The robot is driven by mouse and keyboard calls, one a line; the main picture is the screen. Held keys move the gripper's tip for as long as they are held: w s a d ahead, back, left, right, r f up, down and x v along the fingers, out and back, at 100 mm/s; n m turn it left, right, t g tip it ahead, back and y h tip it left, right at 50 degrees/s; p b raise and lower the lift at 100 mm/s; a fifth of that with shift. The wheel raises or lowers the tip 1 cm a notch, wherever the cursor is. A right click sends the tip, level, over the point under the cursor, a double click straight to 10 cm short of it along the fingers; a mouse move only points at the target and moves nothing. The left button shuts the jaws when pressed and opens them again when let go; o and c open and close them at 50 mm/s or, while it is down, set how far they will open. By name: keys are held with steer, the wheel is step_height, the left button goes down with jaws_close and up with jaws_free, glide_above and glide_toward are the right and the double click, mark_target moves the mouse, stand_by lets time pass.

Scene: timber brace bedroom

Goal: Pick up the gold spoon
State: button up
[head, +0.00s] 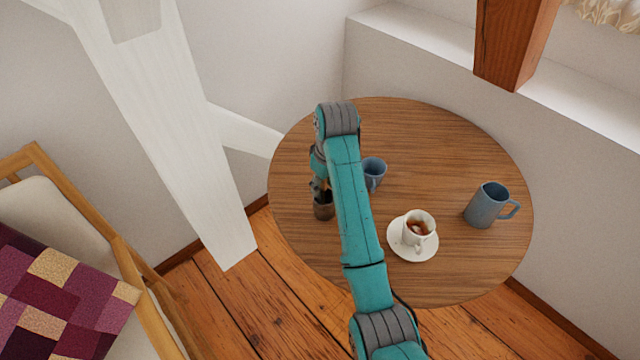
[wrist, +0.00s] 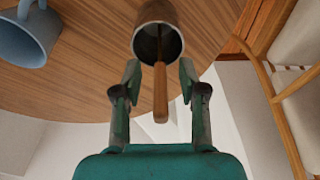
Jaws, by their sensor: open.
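A brown-gold handle (wrist: 160,95) sticks out over the rim of a grey metal cup (wrist: 172,14) in the wrist view. Its other end is inside the cup and hidden, so I cannot tell for certain that it is the gold spoon. The cup (head: 324,210) stands near the table's left edge in the head view. My gripper (wrist: 160,70) is open, with one finger on each side of the handle and a gap on both sides. In the head view my gripper (head: 319,188) is just above the cup, partly hidden by my arm.
On the round wooden table (head: 440,135) stand a blue cup (head: 376,173), a white teacup (head: 414,236) on a saucer (head: 410,254), and a blue-grey mug (head: 487,206). A white timber brace (head: 180,130) rises left of the table, with a wooden-framed seat (head: 130,265) beyond.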

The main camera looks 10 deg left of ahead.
steer(key=shift+f, duration=0.25)
steer(key=shift+a, duration=0.1)
jaws_close()
steer(key=shift+r, duration=0.1)
